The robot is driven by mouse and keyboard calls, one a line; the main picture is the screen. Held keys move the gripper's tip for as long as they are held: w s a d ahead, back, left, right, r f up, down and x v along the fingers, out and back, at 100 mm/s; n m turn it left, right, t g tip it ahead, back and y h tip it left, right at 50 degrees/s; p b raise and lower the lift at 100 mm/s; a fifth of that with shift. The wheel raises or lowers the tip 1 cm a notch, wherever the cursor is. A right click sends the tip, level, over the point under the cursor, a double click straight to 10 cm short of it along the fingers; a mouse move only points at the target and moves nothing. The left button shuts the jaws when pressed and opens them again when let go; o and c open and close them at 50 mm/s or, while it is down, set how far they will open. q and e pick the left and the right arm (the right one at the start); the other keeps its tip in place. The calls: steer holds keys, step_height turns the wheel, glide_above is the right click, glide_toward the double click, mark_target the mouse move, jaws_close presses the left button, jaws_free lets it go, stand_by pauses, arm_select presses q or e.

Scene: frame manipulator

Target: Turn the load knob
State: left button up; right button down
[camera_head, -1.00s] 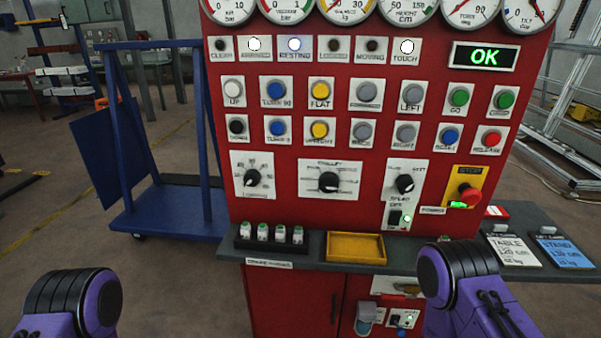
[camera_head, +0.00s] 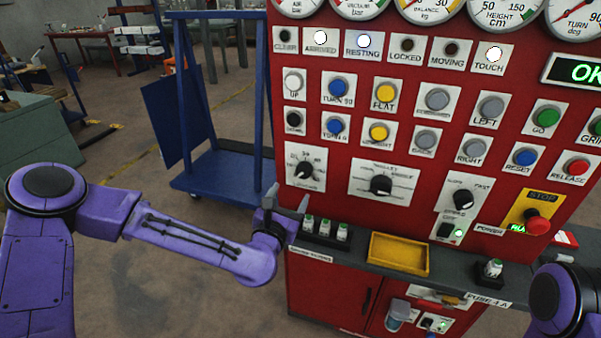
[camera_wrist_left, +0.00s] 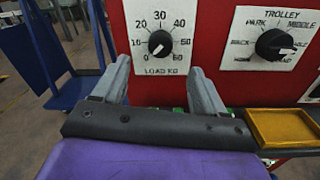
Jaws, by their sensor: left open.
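The load knob is a black round knob (camera_wrist_left: 159,43) on a white plate marked LOAD KG, with a scale from 0 to 60. Its white pointer seems to aim at the lower left, near 0. In the head view the knob (camera_head: 304,172) is at the left of the red panel's lower row. My left gripper (camera_head: 289,197) is open and empty, just below and in front of the knob. In the left wrist view its fingers (camera_wrist_left: 160,68) stand either side of the plate's lower part, with the knob above and between them. My right gripper is out of view.
The trolley knob (camera_head: 381,186) is to the right of the load knob. Below are a ledge with small green-topped pieces (camera_head: 325,228) and a yellow tray (camera_head: 399,255). A blue cart (camera_head: 222,172) stands left of the panel. Buttons and gauges fill the panel above.

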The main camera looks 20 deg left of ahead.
mark_target(303, 172)
arm_select(q)
steer(key=w+p, duration=0.2)
steer(key=w, duration=0.6)
steer(key=shift+w+f+p, duration=0.1)
steer(key=shift+w+p, duration=0.15)
steer(key=shift+p, duration=0.1)
steer(key=shift+w+f, duration=0.1)
steer(key=shift+w, duration=0.45)
steer(key=c, duration=1.1)
